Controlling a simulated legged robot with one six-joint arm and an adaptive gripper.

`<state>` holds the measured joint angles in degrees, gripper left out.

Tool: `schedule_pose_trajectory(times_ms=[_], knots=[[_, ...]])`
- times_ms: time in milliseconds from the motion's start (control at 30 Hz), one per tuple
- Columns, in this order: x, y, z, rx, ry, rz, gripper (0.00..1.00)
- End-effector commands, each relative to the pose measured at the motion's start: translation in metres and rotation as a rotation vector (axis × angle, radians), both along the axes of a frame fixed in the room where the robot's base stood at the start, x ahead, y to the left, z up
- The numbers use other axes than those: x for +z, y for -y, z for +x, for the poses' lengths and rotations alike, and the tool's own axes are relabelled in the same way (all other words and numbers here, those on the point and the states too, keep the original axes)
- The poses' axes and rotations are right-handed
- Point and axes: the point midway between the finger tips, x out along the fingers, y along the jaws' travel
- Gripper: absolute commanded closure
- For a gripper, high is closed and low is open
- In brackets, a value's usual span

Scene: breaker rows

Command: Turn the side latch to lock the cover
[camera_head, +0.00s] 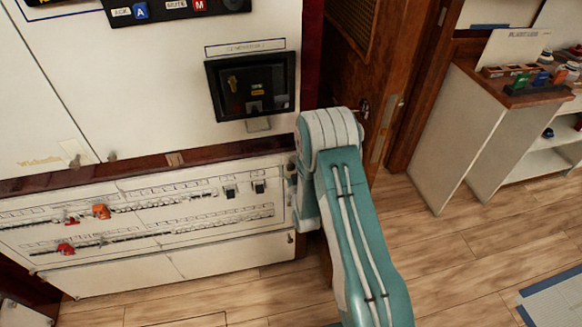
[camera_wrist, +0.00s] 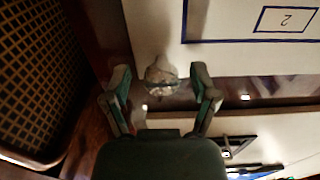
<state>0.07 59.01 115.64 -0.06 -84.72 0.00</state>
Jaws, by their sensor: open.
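My gripper (camera_wrist: 160,82) shows in the wrist view with its two fingers spread wide. A small grey rounded piece (camera_wrist: 161,72), possibly the side latch, sits between the fingers near a white panel's edge, with visible gaps to both fingers. Its turn position is unclear. In the head view, the lower breaker panel (camera_head: 225,260) holds long rows of breakers, with a few orange and red pieces at left. A small dark fitting (camera_head: 291,238) is at its right edge. My arm hides the gripper there, and I cannot tell the cover's edges.
A dark-framed box (camera_head: 215,90) is on the upper white panel. A brown door with a grille (camera_head: 352,22) stands right of the panels, and the grille (camera_wrist: 35,75) fills the wrist view's left. A white shelf (camera_head: 455,130) stands farther right. Wooden floor lies open between.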

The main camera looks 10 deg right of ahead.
Motion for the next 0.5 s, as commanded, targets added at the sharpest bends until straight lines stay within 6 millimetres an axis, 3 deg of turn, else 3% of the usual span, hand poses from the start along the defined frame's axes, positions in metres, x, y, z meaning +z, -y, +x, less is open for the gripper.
schedule_pose_trajectory(times_ms=[267, 433, 500], knots=[[-0.0001, -0.0002, 0.0023, 0.0, -0.001, 0.0, 0.24], [0.0, -0.0002, 0.0023, 0.0, -0.001, 0.0, 0.95], [0.0001, -0.0004, 0.0024, 0.001, 0.0, 0.0, 1.0]])
